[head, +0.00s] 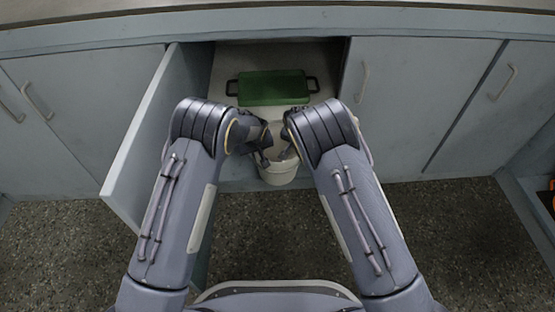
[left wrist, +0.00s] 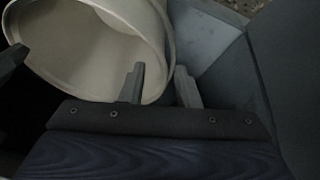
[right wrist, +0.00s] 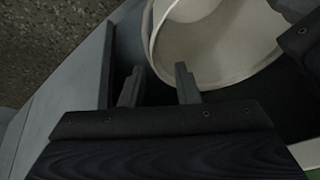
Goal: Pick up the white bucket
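The white bucket (head: 279,174) is at the front of the open cabinet, between my two grippers. Its open mouth shows in the left wrist view (left wrist: 85,55) and the right wrist view (right wrist: 215,50). My left gripper (head: 265,155) is at the bucket's left side. In its wrist view the fingers are apart, with the rim between them. My right gripper (head: 286,154) is at the right side, its fingers also apart, one over the mouth and one outside the rim. I cannot tell whether any finger touches the wall. The bucket's base contact is unclear.
A green-lidded box (head: 272,88) with dark handles sits deeper in the cabinet. The open cabinet door (head: 140,140) stands left of my left arm. Closed doors (head: 415,105) flank the opening. Speckled floor (head: 460,240) in front is clear.

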